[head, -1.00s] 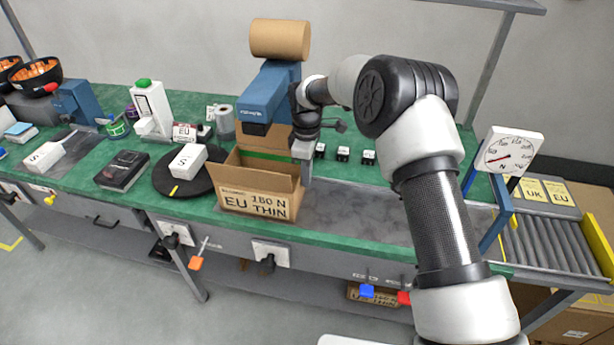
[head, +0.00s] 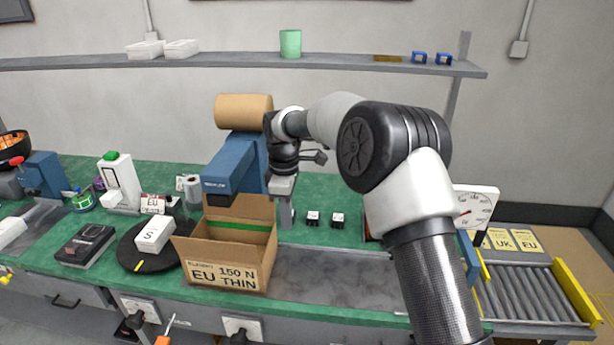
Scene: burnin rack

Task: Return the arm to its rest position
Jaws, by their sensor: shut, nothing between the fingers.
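My gripper (head: 286,218) hangs fingers down behind the right rear corner of the open cardboard box in the head view. Its fingers are together with nothing between them, and their lower ends are close to the box's edge; I cannot tell whether they touch it. My arm reaches from the lower right, bends at a large black joint and runs left to the gripper. The cardboard box (head: 226,273), marked EU 150 N THIN, stands on the green bench with its flaps up. A green strip shows on its inside back wall.
A blue machine with a brown roll (head: 243,111) stands behind the box. A round black plate (head: 139,262) carrying a white box (head: 154,233) is left. Small black-and-white blocks (head: 338,220), a dial gauge (head: 474,212) and a roller conveyor (head: 522,290) lie right. A shelf (head: 350,63) crosses above.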

